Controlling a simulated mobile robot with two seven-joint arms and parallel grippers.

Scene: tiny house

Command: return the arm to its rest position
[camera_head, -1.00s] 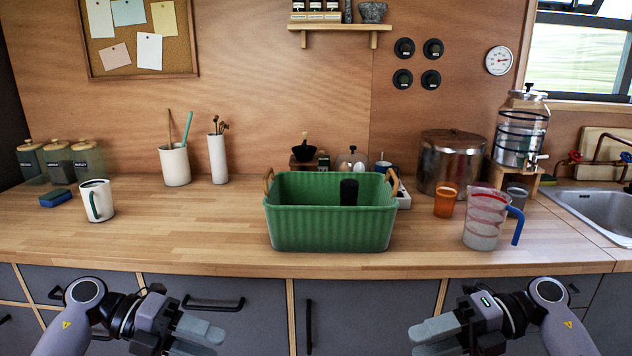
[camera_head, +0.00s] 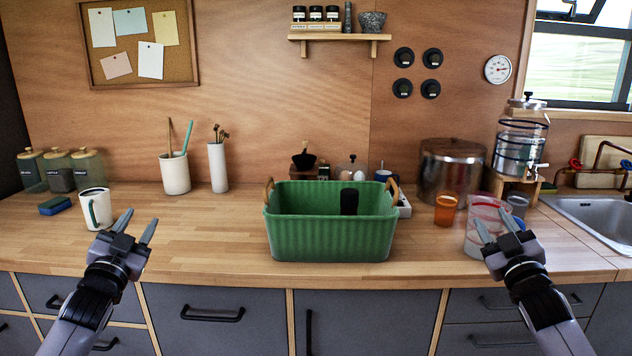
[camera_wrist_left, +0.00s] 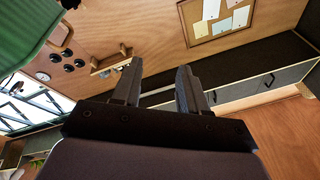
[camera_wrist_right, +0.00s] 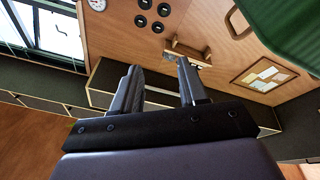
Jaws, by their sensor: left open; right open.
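My left gripper (camera_head: 136,234) is open and empty in the head view, raised above the front edge of the counter, just right of the white mug. Its spread fingers also show in the left wrist view (camera_wrist_left: 157,85). My right gripper (camera_head: 496,230) is open and empty, in front of the measuring jug and hiding part of it. Its fingers show apart in the right wrist view (camera_wrist_right: 160,85). Both arms come up from the bottom of the head view, one on each side of the green basket.
The green basket (camera_head: 330,240) with a dark cylinder in it stands mid-counter. A white mug (camera_head: 97,208) and a measuring jug (camera_head: 474,243) stand near the grippers. An orange cup (camera_head: 445,211) is beside the jug. The counter (camera_head: 215,225) left of the basket is clear.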

